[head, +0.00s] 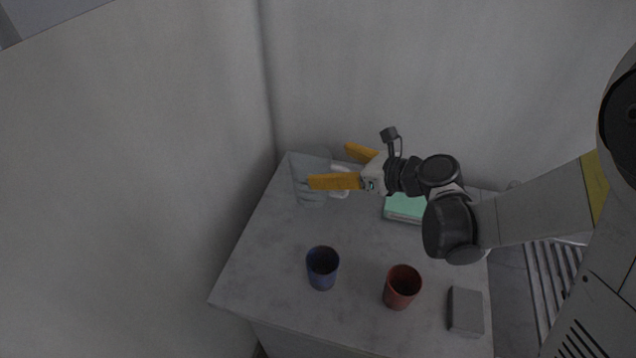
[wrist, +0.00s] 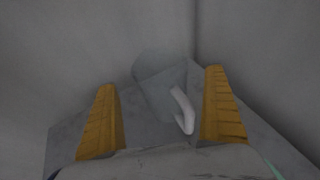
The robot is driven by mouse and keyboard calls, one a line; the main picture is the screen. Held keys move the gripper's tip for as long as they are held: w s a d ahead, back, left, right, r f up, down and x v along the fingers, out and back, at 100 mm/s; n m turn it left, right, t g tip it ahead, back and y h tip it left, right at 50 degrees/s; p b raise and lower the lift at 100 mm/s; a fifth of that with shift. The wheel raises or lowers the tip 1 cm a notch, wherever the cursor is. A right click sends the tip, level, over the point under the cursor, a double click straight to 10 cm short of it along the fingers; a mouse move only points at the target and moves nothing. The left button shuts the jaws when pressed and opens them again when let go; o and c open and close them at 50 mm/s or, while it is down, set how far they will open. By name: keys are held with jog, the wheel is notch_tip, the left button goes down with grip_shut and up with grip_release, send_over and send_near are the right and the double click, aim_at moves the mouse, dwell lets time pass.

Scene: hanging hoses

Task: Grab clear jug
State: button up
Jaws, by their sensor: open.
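The clear jug (head: 308,183) stands at the back left corner of the grey table, see-through grey, with a white handle (head: 341,183) on its right side. In the wrist view the jug (wrist: 160,82) shows faintly between the fingers, and its white handle (wrist: 182,110) lies close to the right finger. My gripper (head: 330,166) is open, its two orange fingers spread at the jug, the near one overlapping it in the head view. In the wrist view my gripper (wrist: 163,88) has nothing clamped. I cannot tell whether a finger touches the jug.
A blue cup (head: 322,268) and a red cup (head: 402,287) stand toward the front of the table (head: 262,262). A grey block (head: 466,311) is at front right. A green box (head: 404,208) lies below my wrist. Walls close in behind and left.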

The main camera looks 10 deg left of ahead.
aim_at(316, 161)
jog(key=b+x, duration=0.1)
jog(key=x, duration=0.3)
jog(key=shift+w+a+b, duration=0.15)
jog(key=shift+a+b, duration=0.2)
jog(key=c, duration=1.4)
jog(key=shift+o, duration=0.2)
